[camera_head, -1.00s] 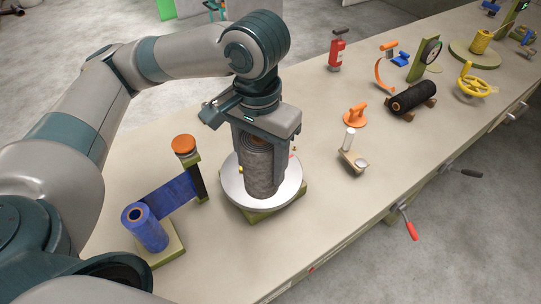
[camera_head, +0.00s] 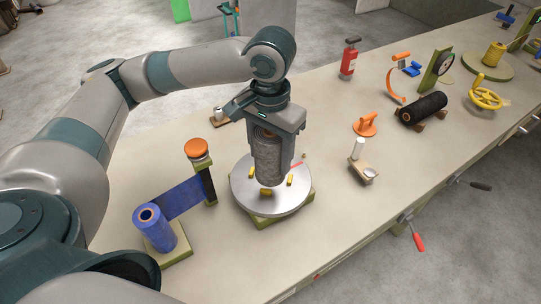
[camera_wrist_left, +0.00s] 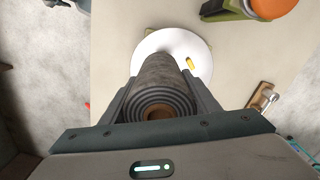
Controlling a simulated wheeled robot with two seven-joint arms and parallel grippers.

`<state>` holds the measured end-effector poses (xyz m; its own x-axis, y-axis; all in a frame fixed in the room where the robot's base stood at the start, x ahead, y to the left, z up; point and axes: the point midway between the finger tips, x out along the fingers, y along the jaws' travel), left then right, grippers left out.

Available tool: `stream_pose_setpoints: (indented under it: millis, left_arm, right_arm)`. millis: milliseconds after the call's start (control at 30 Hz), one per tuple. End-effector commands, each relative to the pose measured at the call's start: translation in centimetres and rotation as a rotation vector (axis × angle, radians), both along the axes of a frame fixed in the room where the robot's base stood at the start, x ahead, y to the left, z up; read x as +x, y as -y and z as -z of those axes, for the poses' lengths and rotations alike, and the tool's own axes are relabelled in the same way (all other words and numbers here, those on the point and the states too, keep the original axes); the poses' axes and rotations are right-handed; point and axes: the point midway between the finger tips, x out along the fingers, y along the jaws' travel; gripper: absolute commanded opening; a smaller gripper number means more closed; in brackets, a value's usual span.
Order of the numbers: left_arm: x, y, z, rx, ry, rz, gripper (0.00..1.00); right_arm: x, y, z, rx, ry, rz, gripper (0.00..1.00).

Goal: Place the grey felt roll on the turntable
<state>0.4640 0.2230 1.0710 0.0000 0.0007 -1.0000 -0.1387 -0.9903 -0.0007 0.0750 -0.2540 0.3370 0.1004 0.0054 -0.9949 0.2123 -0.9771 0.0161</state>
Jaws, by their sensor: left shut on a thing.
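My left gripper (camera_head: 270,130) is shut on the grey felt roll (camera_head: 268,158), which is upright with its lower end over the turntable (camera_head: 243,192). The turntable is a pale round disc on a green base with small yellow pegs (camera_head: 266,192). The roll's lower end lies among the pegs; I cannot tell whether it touches the disc. In the left wrist view the roll (camera_wrist_left: 165,82) is between the jaws, its brown core facing the camera, and the disc (camera_wrist_left: 148,50) shows beyond it. My right gripper is not in view.
A blue roll (camera_head: 158,232) with its strip led to a post with an orange top (camera_head: 197,149) stands left of the turntable. To the right are a small wooden stand (camera_head: 363,170), an orange handle (camera_head: 366,124) and a black roll (camera_head: 422,108).

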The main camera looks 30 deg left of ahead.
Motion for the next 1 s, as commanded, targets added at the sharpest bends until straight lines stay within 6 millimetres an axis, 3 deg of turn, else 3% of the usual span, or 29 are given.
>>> stream_pose_setpoints:
  millis: [100,300,767,1000]
  left_arm:
    - [1.9,-1.1,1.1,0.0,-0.002,-0.005,0.2]
    - [3.8,-2.0,2.4,-0.002,0.0,-0.002,0.2]
    - [4.1,-2.1,2.9,-0.001,0.0,0.0,0.2]
    - [4.0,-2.1,5.4,-0.001,-0.002,0.0,0.2]
  right_arm:
    - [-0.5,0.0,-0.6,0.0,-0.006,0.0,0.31]
    - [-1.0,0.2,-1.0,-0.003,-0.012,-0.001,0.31]
    - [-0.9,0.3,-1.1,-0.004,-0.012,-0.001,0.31]
    - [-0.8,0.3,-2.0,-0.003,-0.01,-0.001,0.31]
